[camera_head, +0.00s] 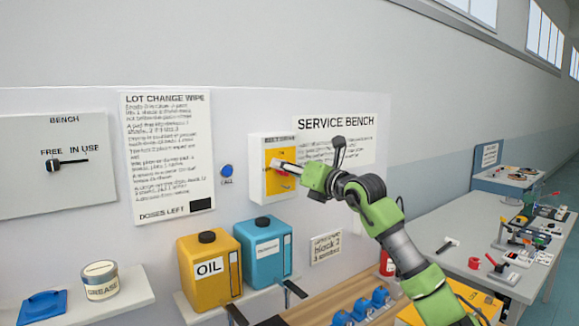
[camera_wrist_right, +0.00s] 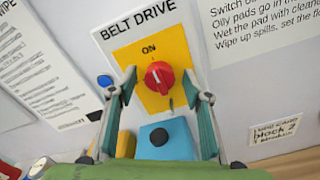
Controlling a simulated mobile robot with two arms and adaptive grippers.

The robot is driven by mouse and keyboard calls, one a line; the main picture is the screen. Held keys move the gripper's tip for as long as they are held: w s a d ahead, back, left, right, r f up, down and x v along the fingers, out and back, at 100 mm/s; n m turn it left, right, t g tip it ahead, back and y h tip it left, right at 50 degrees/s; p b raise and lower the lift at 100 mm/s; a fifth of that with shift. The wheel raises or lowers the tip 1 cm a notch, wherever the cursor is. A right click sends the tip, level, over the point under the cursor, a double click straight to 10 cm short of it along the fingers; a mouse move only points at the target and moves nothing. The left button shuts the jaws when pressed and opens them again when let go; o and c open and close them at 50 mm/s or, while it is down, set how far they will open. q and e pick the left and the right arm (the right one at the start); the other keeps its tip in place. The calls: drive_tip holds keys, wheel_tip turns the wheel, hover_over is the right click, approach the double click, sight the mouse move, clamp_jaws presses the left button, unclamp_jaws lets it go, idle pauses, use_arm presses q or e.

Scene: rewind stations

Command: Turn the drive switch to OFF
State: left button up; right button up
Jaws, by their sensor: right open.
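The drive switch is a red rotary knob (camera_wrist_right: 160,77) on a yellow plate (camera_wrist_right: 152,50), on a white box (camera_head: 259,180) labelled BELT DRIVE on the wall. The word ON stands above the knob, and the knob's pale mark points up toward it. An OFF label cannot be made out. My right gripper (camera_wrist_right: 160,73) is open, with one finger on each side of the knob in the wrist view. I cannot tell if the fingers touch it. In the head view, the gripper (camera_head: 276,165) covers part of the switch. My left gripper is not in view.
Left of the box are a blue CALL button (camera_head: 227,170) and a LOT CHANGE WIPE sheet (camera_head: 165,150). Below stand a yellow OIL can (camera_head: 208,275) and a blue can (camera_head: 263,252). A black lever (camera_head: 67,162) sits on the BENCH panel. Tables (camera_head: 420,235) stand at the right.

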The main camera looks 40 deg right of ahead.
drive_tip(key=c, duration=1.1)
drive_tip(key=n+b, duration=0.2)
drive_tip(key=shift+s+n, duration=0.1)
drive_tip(key=shift+n, duration=0.3)
drive_tip(key=n+b, duration=0.1)
drive_tip(key=n, duration=0.2)
drive_tip(key=shift+n, duration=0.3)
drive_tip(key=n+b, duration=0.1)
drive_tip(key=n, duration=0.4)
drive_tip(key=shift+a+n, duration=0.1)
drive_tip(key=shift+n, duration=0.2)
drive_tip(key=n, duration=0.6)
drive_tip(key=shift+a, duration=0.1)
drive_tip(key=shift+f, duration=0.1)
